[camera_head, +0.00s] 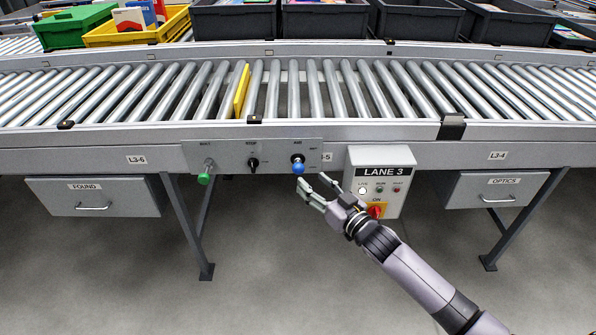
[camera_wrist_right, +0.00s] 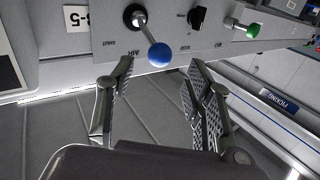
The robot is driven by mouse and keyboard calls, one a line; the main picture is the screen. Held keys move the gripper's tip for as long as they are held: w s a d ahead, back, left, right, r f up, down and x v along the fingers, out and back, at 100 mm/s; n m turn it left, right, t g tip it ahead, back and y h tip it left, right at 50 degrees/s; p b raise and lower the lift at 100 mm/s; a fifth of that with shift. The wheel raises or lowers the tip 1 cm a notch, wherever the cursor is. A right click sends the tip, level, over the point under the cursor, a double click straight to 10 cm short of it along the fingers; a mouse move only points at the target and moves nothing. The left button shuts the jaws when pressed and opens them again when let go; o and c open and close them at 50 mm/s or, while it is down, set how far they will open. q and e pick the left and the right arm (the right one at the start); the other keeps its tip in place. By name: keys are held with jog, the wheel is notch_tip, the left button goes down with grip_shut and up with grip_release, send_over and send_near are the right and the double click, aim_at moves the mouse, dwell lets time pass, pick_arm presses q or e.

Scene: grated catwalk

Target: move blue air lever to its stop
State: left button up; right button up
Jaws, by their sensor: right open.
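The blue air lever (camera_head: 298,166) sits on a grey panel (camera_head: 225,158) on the conveyor's front side. Its blue ball knob stands at the end of a short metal stem. It also shows in the right wrist view (camera_wrist_right: 159,54), with the stem rising from a round dark base. My right gripper (camera_head: 314,187) is open and empty, just below and slightly right of the knob. In the right wrist view its two fingers (camera_wrist_right: 157,80) are spread, with the knob beyond the gap between their tips. I see no contact. My left gripper is not in view.
A green lever (camera_head: 204,178) and a black rotary switch (camera_head: 253,163) share the panel. The LANE 3 box (camera_head: 385,205) with a red knob (camera_head: 376,211) stands close right of my gripper. A yellow divider (camera_head: 241,90) stands among the rollers. Floor below the panel is clear.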

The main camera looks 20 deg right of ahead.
aim_at(298, 170)
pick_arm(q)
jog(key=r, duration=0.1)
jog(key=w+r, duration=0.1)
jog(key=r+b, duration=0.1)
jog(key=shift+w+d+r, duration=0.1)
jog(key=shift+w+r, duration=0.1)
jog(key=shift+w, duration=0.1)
pick_arm(e)
jog(key=x, duration=0.7)
jog(key=shift+w+a, duration=0.1)
jog(key=shift+w, duration=0.2)
jog(key=shift+c, duration=0.2)
jog(key=shift+s+f, duration=0.1)
jog(key=shift+f, duration=0.05)
jog(key=c, duration=1)
